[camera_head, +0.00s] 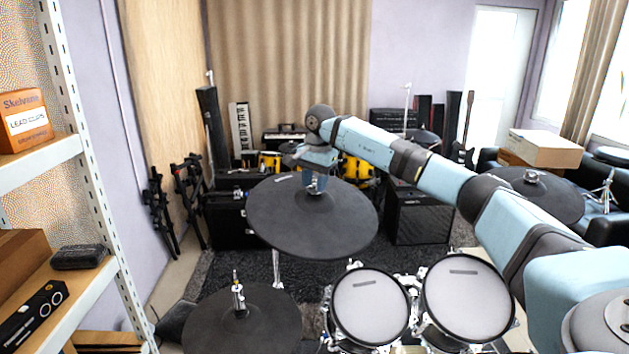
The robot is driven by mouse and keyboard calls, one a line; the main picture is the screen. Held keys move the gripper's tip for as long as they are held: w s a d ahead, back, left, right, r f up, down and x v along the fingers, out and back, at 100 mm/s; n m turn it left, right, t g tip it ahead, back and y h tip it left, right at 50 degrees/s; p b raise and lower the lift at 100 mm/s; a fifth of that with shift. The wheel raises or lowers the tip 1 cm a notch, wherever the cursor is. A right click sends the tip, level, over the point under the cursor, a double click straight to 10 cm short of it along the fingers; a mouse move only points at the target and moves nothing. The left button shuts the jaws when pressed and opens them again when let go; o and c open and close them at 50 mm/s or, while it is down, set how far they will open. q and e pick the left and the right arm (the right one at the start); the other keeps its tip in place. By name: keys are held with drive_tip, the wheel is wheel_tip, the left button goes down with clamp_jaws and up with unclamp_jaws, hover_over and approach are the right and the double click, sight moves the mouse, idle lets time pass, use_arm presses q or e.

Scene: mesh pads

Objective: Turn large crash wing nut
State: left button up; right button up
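The large crash cymbal (313,228) is a wide dark pad in the middle of the head view, tilted a little on its stand. My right arm reaches in from the right, and my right gripper (316,186) points down at the cymbal's centre. The wing nut at the top of the cymbal is mostly hidden by the gripper. The fingers are small and overlap the metal fitting there, so I cannot tell if they are shut on it. My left gripper is not in view.
Two white-headed drum pads (370,308) stand below the crash. A dark cymbal pad (243,325) with a metal rod is at lower left, and another (535,194) is at right behind my arm. A shelf (75,285) with boxes stands close on the left.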

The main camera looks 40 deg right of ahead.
clamp_jaws()
drive_tip(key=shift+r+m, duration=0.1)
drive_tip(key=shift+m, duration=0.3)
